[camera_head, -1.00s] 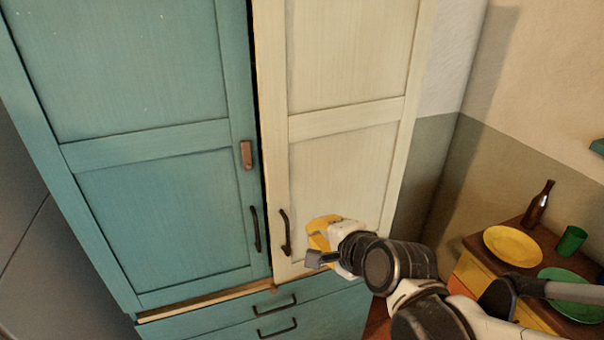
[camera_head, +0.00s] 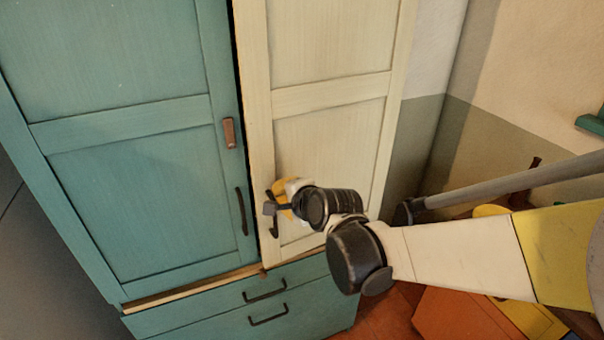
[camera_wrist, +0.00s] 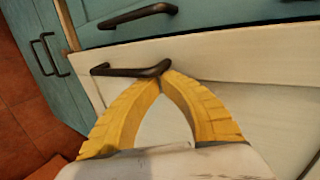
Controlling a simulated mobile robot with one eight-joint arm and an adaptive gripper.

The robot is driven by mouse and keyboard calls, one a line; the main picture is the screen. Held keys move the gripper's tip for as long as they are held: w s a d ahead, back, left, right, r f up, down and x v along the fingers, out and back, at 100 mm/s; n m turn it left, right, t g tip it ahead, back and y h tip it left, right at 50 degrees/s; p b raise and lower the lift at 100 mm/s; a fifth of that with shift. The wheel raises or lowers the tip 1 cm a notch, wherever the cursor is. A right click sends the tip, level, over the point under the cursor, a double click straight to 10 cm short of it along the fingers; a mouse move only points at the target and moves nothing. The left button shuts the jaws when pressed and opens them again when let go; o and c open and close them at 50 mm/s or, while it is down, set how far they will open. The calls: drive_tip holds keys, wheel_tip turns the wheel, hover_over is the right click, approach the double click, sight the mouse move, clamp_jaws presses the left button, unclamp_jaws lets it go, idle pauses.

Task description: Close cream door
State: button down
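The cream door (camera_head: 330,95) is the tall right door of the cabinet, with a dark gap along its left edge beside the teal door. It stands nearly in line with the teal door; any small opening is hard to judge. Its dark handle (camera_head: 274,228) is low on its left side, partly covered by my gripper (camera_head: 272,200). In the wrist view, my gripper (camera_wrist: 162,76) has its yellow fingers meeting at the tips, right at one end of the handle (camera_wrist: 125,71). The handle does not appear clasped; whether the tips touch it is unclear.
The teal door (camera_head: 140,190) with its own handle (camera_head: 241,212) is on the left. Teal drawers (camera_head: 215,310) with dark pulls are below.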

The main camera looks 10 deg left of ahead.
sight(273, 184)
idle(0.3)
drive_tip(key=w+a, duration=0.1)
drive_tip(key=w, duration=0.1)
drive_tip(key=w+a, duration=0.1)
drive_tip(key=shift+w+a, duration=0.35)
drive_tip(key=shift+a, duration=0.05)
drive_tip(key=shift+r, duration=0.1)
